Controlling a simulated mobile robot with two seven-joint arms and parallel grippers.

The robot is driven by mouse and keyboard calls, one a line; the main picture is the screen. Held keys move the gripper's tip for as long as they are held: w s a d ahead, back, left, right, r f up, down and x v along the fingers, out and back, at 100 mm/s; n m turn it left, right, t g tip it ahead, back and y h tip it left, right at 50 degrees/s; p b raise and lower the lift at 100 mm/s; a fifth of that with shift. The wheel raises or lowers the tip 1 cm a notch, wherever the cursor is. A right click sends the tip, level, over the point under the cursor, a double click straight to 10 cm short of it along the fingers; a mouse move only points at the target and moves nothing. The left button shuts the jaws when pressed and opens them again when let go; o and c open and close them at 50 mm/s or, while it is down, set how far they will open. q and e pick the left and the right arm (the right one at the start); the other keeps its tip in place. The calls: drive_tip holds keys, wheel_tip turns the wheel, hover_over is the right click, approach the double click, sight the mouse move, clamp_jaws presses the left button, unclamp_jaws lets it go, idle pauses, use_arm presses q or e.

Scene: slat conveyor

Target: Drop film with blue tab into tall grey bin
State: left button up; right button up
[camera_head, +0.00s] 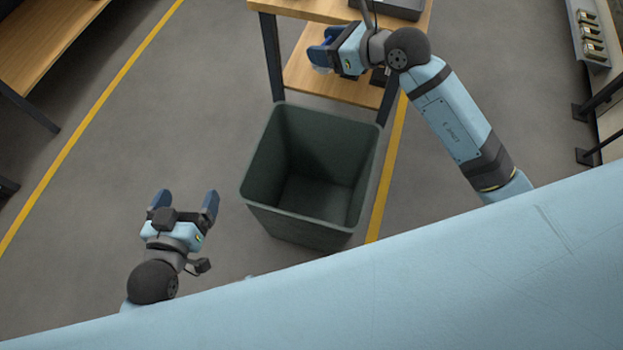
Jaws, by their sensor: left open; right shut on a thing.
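The tall grey bin (300,230) stands on the floor at the middle of the head view, its top open and its visible inside empty. My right gripper (319,54) is above and beyond the bin's far rim, in front of the wooden bench. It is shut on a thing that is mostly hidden. A small pale, see-through sliver of film (322,69) shows under its fingers. I cannot tell a blue tab apart from the blue fingers. My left gripper (185,198) is open and empty, left of the bin and apart from it.
A wooden bench (330,80) with a lower shelf stands behind the bin, a dark grey tray (395,8) on its top. Another wooden table (45,40) is at the upper left. A rack with small items (590,35) is at the upper right. Floor left of the bin is clear.

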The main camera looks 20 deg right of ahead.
use_arm(q)
drive_tip(key=d+f+m+t+h+b, duration=0.1)
drive_tip(key=d+f+m+h+b, duration=0.2)
drive_tip(key=f+b, duration=0.9)
drive_tip(key=b, duration=1.4)
drive_tip(key=shift+w+h+b, duration=0.35)
drive_tip(key=shift+h+b, duration=0.05)
use_arm(e)
wheel_tip(320, 180, down, 37)
drive_tip(key=a+n+g+y, duration=0.1)
drive_tip(key=n+g+y, duration=0.1)
drive_tip(key=shift+w, duration=0.4)
drive_tip(key=shift+a, duration=0.1)
drive_tip(key=o, duration=1)
